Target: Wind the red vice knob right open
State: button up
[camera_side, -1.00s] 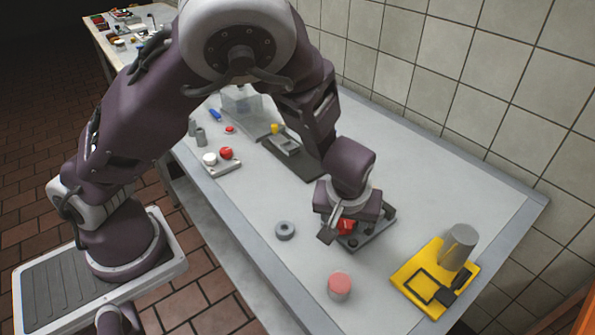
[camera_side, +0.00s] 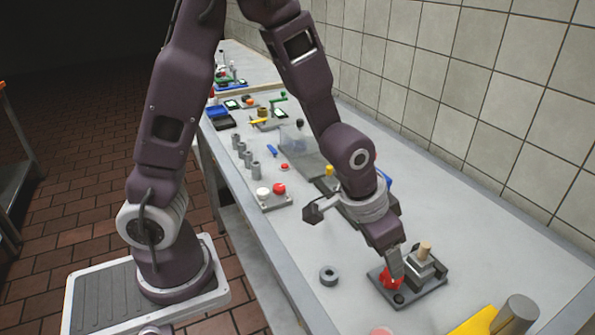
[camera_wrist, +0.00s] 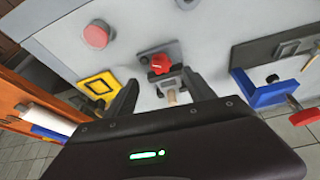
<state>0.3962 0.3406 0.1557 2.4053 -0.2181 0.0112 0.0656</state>
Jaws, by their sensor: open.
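The vice is a grey block on a dark grey base plate (camera_side: 428,287), at the lower right of the side view. Its red knob (camera_side: 388,279) is on the left side and partly hidden by my gripper. A light wooden peg (camera_side: 425,249) stands upright at the vice jaws. My gripper (camera_side: 394,266) points down right at the knob. In the wrist view the red knob (camera_wrist: 160,63) lies ahead between the two open fingers (camera_wrist: 160,78), with the wooden peg (camera_wrist: 171,97) nearer. I cannot tell whether a finger touches the knob. Nothing is gripped.
A grey ring (camera_side: 328,275) lies left of the vice. A yellow plate (camera_side: 480,323) with a grey cylinder (camera_side: 516,313) is close on the right. A red-topped cylinder (camera_wrist: 98,34) stands nearby. A plate with white and red knobs (camera_side: 275,202) is farther back. Bench between is clear.

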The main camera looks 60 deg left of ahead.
jog(key=s+a+r, duration=0.3)
jog(key=s+r, duration=0.3)
jog(key=r, duration=0.2)
jog(key=s+a+r, duration=0.3)
jog(key=s+r, duration=0.4)
jog(key=r, duration=0.1)
jog(key=shift+s+a+r+n, duration=0.2)
jog(key=shift+a+r+n, duration=0.05)
jog(key=shift+a+n, duration=0.1)
jog(key=shift+w, duration=0.15)
jog(key=m+g, duration=0.4)
send_over(391, 280)
jog(key=a, duration=0.1)
jog(key=shift+y, duration=0.3)
jog(key=f, duration=1.6)
jog(key=shift+w+f, duration=0.3)
notch_tip(391, 280, down, 7)
jog(key=shift+f, duration=0.2)
